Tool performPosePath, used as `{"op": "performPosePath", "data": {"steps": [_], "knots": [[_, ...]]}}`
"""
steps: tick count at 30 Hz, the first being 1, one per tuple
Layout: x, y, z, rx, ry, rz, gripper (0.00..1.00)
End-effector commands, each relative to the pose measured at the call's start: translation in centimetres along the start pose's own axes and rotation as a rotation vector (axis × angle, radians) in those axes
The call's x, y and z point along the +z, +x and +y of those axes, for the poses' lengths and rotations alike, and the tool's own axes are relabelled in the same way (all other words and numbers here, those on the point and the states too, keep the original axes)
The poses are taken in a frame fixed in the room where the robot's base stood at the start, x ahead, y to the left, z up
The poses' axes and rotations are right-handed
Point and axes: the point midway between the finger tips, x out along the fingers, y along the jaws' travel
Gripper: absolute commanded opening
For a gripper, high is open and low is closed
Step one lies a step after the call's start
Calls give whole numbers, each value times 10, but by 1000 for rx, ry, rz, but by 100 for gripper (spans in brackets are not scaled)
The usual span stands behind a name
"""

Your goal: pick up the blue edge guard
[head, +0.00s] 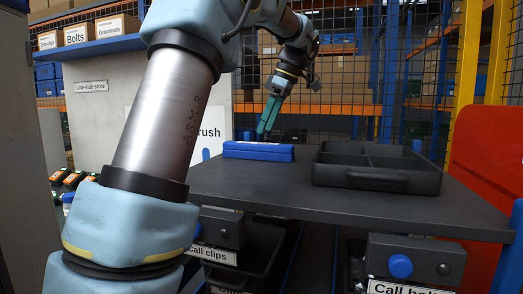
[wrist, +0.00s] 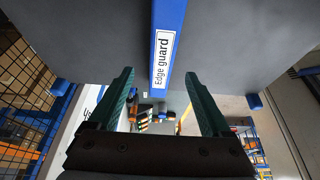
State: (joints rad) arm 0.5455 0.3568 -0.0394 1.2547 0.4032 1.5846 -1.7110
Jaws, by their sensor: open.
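The blue edge guard (head: 258,153) is a long blue bar lying on the dark grey table (head: 330,205), near its back left part. In the wrist view the guard (wrist: 168,25) runs from the top edge to the middle, with a white "Edge guard" label facing the camera. My gripper (head: 266,127) has green fingers pointing down, just above the guard in the head view. In the wrist view my gripper (wrist: 159,73) is open and empty, its fingers on either side of the guard's near end. Whether a finger touches the guard cannot be told.
A dark divided tray (head: 375,181) stands on the table to the right of the guard. A red panel (head: 488,160) and yellow post (head: 467,50) are at the right. Call buttons (head: 400,266) sit under the table edge. The table's front is clear.

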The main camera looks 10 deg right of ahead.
Motion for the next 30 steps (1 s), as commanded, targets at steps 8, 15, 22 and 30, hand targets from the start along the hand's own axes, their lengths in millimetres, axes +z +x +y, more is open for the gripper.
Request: {"op": "performPosePath", "data": {"steps": [8, 15, 22, 30], "knots": [[-1, 22, -1, -2, 2, 0, 82], [-3, 56, -3, -3, 3, 0, 82], [-2, 68, -3, 0, 1, -1, 82], [-2, 68, -3, 0, 2, -1, 68]]}}
